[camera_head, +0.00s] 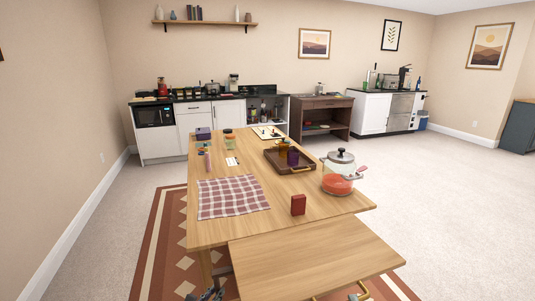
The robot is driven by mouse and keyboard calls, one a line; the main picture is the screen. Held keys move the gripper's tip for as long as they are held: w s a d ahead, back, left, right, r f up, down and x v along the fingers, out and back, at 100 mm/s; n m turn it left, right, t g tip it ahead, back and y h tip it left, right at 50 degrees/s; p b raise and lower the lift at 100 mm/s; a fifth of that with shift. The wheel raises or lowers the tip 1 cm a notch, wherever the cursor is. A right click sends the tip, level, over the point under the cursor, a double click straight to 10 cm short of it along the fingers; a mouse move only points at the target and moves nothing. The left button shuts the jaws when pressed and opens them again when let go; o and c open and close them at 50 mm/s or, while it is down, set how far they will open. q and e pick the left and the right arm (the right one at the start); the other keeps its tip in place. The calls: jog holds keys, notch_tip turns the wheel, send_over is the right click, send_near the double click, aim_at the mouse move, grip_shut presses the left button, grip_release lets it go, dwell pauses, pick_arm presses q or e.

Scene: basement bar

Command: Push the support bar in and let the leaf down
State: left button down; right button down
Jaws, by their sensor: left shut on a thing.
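The leaf (312,258) is a pale wood panel at the near end of the wooden table (275,207). It is up and looks roughly level. My left gripper (216,282) is dark and low at the leaf's left side, partly cut off by the bottom edge. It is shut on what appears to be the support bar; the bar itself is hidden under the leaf.
The leaf's top is bare. A patterned rug (160,240) lies under the table. The carpet to the right is clear.

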pick_arm(q)
jog(key=w+a, duration=0.2)
jog(key=w, duration=0.5)
jog(key=shift+a, duration=0.2)
pick_arm(e)
jog(key=shift+w+r, duration=0.1)
jog(key=shift+r, duration=0.3)
pick_arm(q)
jog(key=shift+w, duration=0.15)
jog(key=shift+w+a, duration=0.25)
jog(key=shift+w, duration=0.45)
jog(key=shift+w+a, duration=0.2)
jog(key=shift+w, duration=0.45)
jog(key=shift+w+a, duration=0.25)
jog(key=shift+w, duration=0.45)
jog(key=c, duration=1.1)
grip_release()
jog(key=v, duration=0.7)
